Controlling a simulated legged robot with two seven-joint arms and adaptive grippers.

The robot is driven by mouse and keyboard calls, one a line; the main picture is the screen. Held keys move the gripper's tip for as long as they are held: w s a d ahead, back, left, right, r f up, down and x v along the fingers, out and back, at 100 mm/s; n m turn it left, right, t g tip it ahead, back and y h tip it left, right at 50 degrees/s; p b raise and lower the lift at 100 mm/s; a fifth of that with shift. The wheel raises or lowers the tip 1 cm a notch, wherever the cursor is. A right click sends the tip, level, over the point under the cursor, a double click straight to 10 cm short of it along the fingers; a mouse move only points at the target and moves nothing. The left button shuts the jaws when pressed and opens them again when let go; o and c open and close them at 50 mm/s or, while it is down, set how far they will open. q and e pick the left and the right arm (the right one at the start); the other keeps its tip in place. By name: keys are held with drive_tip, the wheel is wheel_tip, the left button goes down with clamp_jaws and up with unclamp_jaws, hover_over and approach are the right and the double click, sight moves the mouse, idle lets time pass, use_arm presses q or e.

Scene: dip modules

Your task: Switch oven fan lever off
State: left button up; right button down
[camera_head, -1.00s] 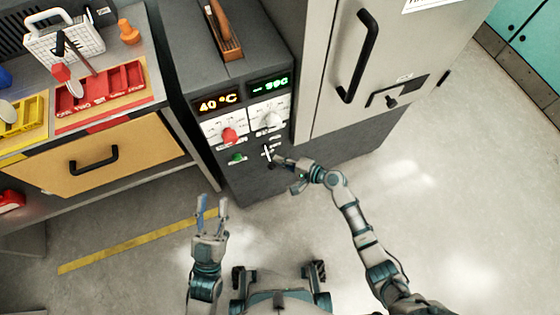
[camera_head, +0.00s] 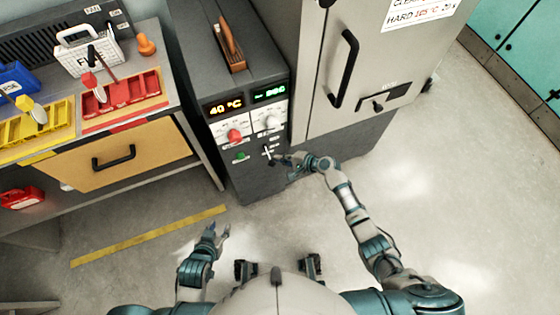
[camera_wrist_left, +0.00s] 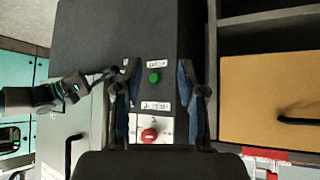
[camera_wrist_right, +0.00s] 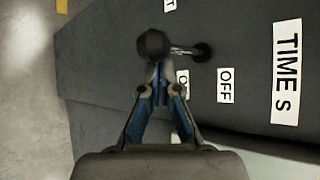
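The fan lever (camera_wrist_right: 156,43) shows in the right wrist view as a black ball knob on a short metal shaft, coming out of the dark oven front (camera_head: 262,185). An "OFF" label (camera_wrist_right: 225,85) is beside the shaft's base; another label is partly hidden behind my right gripper. My right gripper (camera_wrist_right: 160,76) has its fingertips together right at the knob; whether they touch it I cannot tell. In the head view my right gripper (camera_head: 283,161) is at the lower panel. My left gripper (camera_head: 217,232) is open and empty, away from the panel; its spread fingers show in the left wrist view (camera_wrist_left: 160,90).
The oven panel has a red knob (camera_head: 235,136), a white knob (camera_head: 270,122), a green button (camera_head: 240,156) and displays, one reading 40 °C. A grey cabinet door (camera_head: 375,60) stands to the right. A workbench drawer (camera_head: 120,160) is at left. The floor in front is clear.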

use_arm(q)
drive_tip(key=s+a+f+g+y+p, duration=0.25)
drive_tip(key=s+g, duration=0.35)
drive_tip(key=s, duration=0.4)
drive_tip(key=s+p+x, duration=0.1)
drive_tip(key=p+x, duration=0.1)
drive_tip(key=x, duration=0.5)
drive_tip(key=s+p+x, duration=0.2)
drive_tip(key=p+x, duration=0.1)
drive_tip(key=x, duration=0.3)
drive_tip(key=shift+s+f+g+h, duration=0.25)
drive_tip(key=shift+f+h, duration=0.2)
drive_tip(key=shift+f, duration=0.3)
use_arm(e)
wheel_tip(320, 180, up, 4)
drive_tip(key=m+g+h, duration=0.1)
drive_tip(key=g, duration=0.1)
drive_tip(key=m+g+h, duration=0.1)
drive_tip(key=g, duration=0.1)
drive_tip(key=shift+w+a+f+g, duration=0.1)
drive_tip(key=shift+a+g, duration=0.05)
drive_tip(key=shift+g, duration=0.15)
use_arm(q)
drive_tip(key=shift+w+r+p, duration=0.3)
drive_tip(key=shift+r+p, duration=0.45)
drive_tip(key=shift+r, duration=0.15)
use_arm(e)
drive_tip(key=shift+w+r, duration=0.1)
drive_tip(key=shift+r, duration=0.75)
